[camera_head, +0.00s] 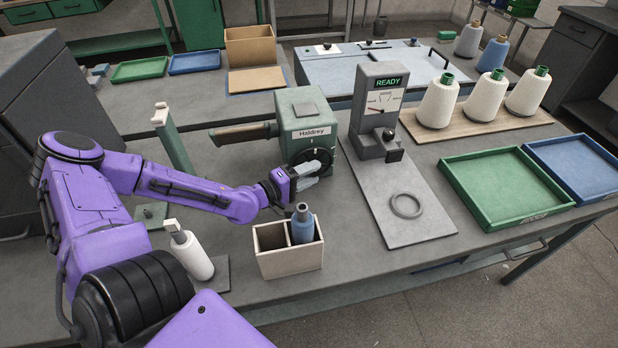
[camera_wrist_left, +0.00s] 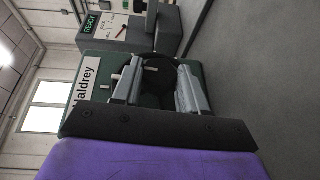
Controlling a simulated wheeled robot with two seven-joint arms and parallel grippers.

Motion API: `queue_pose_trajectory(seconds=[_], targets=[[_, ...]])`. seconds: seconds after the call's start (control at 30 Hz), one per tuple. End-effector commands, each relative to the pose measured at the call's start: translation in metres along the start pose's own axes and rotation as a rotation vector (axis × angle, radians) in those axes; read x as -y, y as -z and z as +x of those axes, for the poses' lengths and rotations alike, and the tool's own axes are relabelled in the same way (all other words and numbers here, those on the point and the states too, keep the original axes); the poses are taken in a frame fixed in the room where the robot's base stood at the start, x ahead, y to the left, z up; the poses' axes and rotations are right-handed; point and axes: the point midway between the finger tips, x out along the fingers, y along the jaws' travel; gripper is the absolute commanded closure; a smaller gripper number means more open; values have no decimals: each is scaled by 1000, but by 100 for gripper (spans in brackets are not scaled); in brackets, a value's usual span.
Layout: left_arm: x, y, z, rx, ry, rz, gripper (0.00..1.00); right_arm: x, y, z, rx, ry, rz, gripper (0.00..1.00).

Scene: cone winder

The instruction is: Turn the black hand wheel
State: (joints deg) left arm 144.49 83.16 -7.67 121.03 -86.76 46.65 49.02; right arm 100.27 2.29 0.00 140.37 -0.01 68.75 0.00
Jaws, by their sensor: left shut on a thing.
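The black hand wheel (camera_head: 317,153) is on the front of the green winder (camera_head: 303,107) labelled Haldrey. My left gripper (camera_head: 308,171) is at the wheel, covering its lower part in the head view. In the left wrist view the dark wheel (camera_wrist_left: 158,80) lies between the two grey fingers of my left gripper (camera_wrist_left: 158,88), which stand some way apart. The gripper is shut on the wheel; the exact contact with the rim or a handle is hard to see. My right gripper is in neither view.
A cream divided box (camera_head: 290,262) with a blue bottle-like spool (camera_head: 302,224) stands just below the gripper. A gauge stand reading READY (camera_head: 378,110) is right of the winder. Green (camera_head: 508,216) and blue trays lie further right.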

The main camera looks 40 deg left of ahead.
Motion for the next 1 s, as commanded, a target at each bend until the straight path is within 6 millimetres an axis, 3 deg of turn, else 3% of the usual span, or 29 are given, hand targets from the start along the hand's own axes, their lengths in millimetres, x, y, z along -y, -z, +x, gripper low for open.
queue_pose_trajectory(seconds=[0.23,0.77,0.8,0.87,1.0], targets=[[3,1,1,-3,-77,-29,88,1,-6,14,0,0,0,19],[0,2,1,-4,-101,-39,88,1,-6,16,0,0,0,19],[0,2,1,-4,-101,-39,51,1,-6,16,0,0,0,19],[0,1,1,-3,-100,-38,32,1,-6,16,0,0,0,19],[1,1,1,-2,-99,-38,32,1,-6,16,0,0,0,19]])
